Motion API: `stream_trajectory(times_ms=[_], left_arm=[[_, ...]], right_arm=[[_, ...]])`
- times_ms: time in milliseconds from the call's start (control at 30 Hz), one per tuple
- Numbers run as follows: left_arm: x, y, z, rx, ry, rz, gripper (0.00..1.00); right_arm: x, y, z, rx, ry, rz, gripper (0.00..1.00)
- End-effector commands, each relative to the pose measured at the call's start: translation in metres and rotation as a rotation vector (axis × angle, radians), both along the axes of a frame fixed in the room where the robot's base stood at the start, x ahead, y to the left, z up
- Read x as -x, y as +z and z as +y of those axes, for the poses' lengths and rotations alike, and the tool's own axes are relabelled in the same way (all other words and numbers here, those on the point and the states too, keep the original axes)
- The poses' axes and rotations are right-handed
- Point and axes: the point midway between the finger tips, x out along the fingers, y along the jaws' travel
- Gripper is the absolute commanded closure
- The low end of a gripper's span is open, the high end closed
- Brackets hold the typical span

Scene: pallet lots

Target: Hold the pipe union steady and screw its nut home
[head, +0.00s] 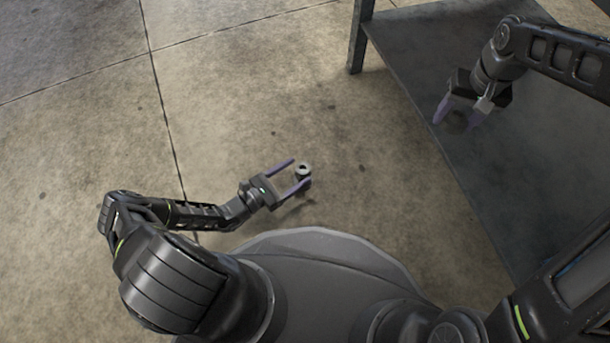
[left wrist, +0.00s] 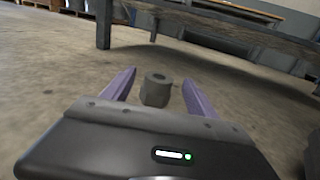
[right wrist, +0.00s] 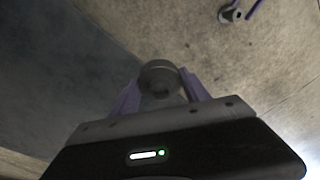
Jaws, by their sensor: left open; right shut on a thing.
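A short grey cylinder with a hole in its top, seemingly one part of the pipe union (head: 303,168), sits between the fingertips of my left gripper (head: 299,173). That gripper is open, and in the left wrist view the part (left wrist: 156,90) stands upright with a gap to each purple finger. What bears it from below I cannot tell. My right gripper (head: 455,123) is shut on a round dark grey piece (right wrist: 159,76), seemingly the nut, held at the fingertips. The two parts are well apart. The right fingers hide the sides of the round piece.
A dark grey table (head: 415,60) with a metal leg (head: 357,40) fills the right side of the head view, and my right gripper is over its near edge. The concrete floor (head: 240,100) around my left gripper is clear. Pallets (left wrist: 75,8) show far back in the left wrist view.

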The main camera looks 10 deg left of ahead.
Motion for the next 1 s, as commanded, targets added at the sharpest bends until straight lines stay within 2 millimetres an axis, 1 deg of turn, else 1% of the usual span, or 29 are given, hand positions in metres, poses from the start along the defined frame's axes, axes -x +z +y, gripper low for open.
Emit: stream_trajectory(times_ms=[33,67,200,300,867,1000], left_arm=[[-0.006,-0.005,-0.006,0.001,-0.003,-0.002,0.33],[-0.009,-0.006,-0.008,0.002,-0.002,-0.002,0.33],[-0.023,-0.004,-0.019,0.0,-0.001,-0.001,0.33],[-0.027,-0.002,-0.021,-0.001,0.0,0.0,0.33],[-0.027,-0.002,-0.021,-0.001,0.001,-0.001,0.33],[-0.027,-0.002,-0.021,-0.001,0.001,-0.001,0.43]], right_arm=[[0.0,-0.009,0.0,0.0,0.0,0.0,1.0],[0.0,-0.012,0.0,0.0,0.0,0.0,1.0],[0.0,-0.016,0.0,0.0,0.0,-0.001,1.0],[0.0,-0.016,0.0,0.0,0.0,-0.001,1.0],[0.0,-0.015,0.0,0.0,0.0,0.0,1.0],[0.0,-0.015,0.0,0.0,0.0,0.0,1.0]])
